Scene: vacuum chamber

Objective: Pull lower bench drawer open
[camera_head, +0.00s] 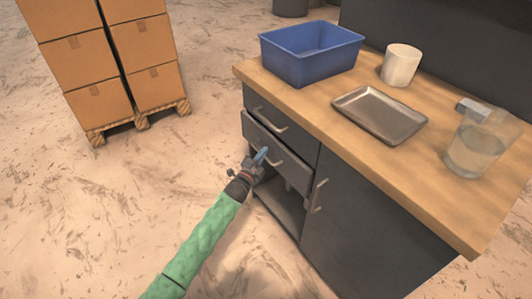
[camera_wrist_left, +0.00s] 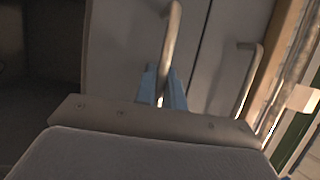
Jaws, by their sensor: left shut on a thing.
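The lower bench drawer (camera_head: 294,171) is a dark grey front under the upper drawer (camera_head: 280,120). Its front stands slightly out from the cabinet. My left gripper (camera_head: 261,156) has blue fingertips and is shut on the lower drawer's bar handle. In the left wrist view the metal handle (camera_wrist_left: 171,40) runs down between the blue fingertips (camera_wrist_left: 162,90), against the grey drawer front (camera_wrist_left: 125,50). The upper drawer's handle (camera_wrist_left: 248,80) shows to the right, apart from the gripper. The drawer's inside is hidden. My right gripper is not in view.
The wooden bench top (camera_head: 345,135) holds a blue bin (camera_head: 310,65), a white cup (camera_head: 401,65), a metal tray (camera_head: 375,122) and a clear beaker (camera_head: 470,150). A cupboard door (camera_head: 350,225) is right of the drawers. Stacked boxes (camera_head: 80,60) stand left. Floor before the bench is clear.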

